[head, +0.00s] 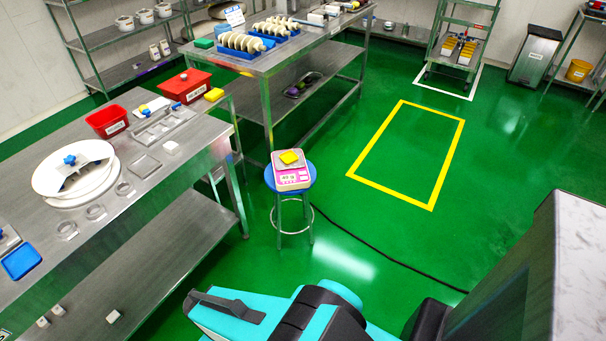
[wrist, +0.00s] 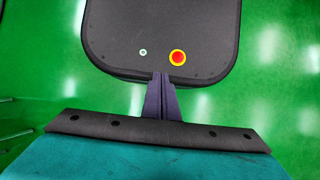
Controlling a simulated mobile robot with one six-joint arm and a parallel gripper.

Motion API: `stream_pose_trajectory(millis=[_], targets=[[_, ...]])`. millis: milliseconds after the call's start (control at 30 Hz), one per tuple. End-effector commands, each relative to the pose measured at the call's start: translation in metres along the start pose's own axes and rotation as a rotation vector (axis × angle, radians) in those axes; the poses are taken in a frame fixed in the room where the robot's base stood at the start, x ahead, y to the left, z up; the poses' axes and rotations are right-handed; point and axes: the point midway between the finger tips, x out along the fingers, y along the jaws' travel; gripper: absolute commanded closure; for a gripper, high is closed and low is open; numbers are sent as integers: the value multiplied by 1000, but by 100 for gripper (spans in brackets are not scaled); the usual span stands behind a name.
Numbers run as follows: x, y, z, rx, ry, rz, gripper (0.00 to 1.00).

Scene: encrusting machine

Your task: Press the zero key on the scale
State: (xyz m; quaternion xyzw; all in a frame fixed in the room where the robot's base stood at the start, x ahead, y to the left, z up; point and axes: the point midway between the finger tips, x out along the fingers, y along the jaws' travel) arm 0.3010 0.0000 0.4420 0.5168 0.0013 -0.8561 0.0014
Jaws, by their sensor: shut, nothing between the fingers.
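The scale (head: 291,181), white and pink with a small display, stands on a round blue-topped stool (head: 307,200) in the middle of the head view. In the head view my teal arm lies along the bottom edge, well apart from the scale; the fingertips cannot be made out there.
A steel bench (head: 150,255) with red bins and a white round hopper stands left of the stool. Another steel table (head: 262,64) with blue trays is behind. A black cable (head: 365,243) crosses the green floor. Floor right of the stool is mostly clear, with a yellow outline (head: 388,193).

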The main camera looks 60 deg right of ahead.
Motion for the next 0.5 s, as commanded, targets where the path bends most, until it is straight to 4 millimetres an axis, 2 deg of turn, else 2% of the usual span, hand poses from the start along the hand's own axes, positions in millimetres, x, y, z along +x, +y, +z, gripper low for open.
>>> stream_pose_trajectory(millis=[267,400,500], targets=[[-2,2,-9,15,15,-14,100],[-7,9,-31,52,50,-49,100],[-15,24,-54,90,91,-83,100]])
